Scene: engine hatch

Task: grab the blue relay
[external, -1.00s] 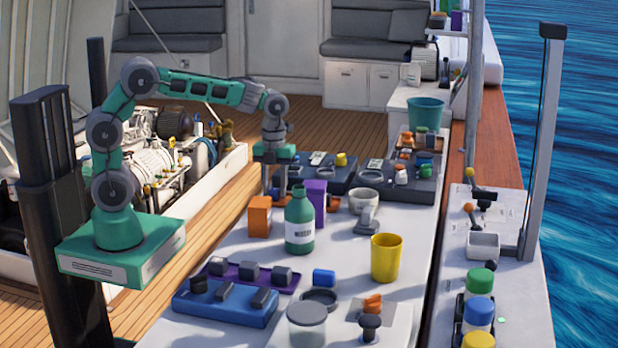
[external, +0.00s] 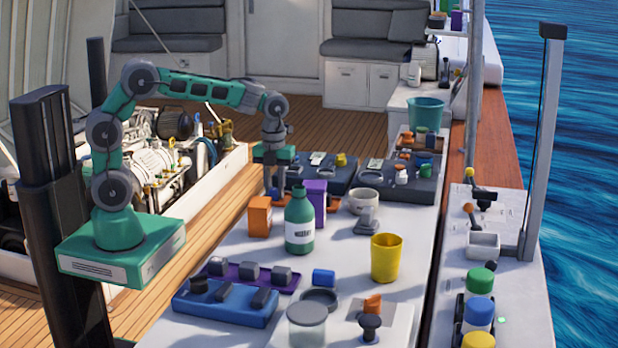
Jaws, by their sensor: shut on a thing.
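My gripper (external: 274,188) points down at the left end of the left dark tray (external: 335,188), behind the orange box and the green bottle. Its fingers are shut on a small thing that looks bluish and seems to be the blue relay. The thing is mostly hidden between the fingers, and I cannot tell whether it still touches the surface below. A separate blue block (external: 323,277) lies on the white counter, well in front of my gripper and apart from it.
An orange box (external: 259,216), a green bottle (external: 299,228) and a purple box (external: 315,200) stand close in front of my gripper. A second dark tray (external: 402,192) is to the right. A yellow cup (external: 386,258) stands nearer, with bare counter left of it.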

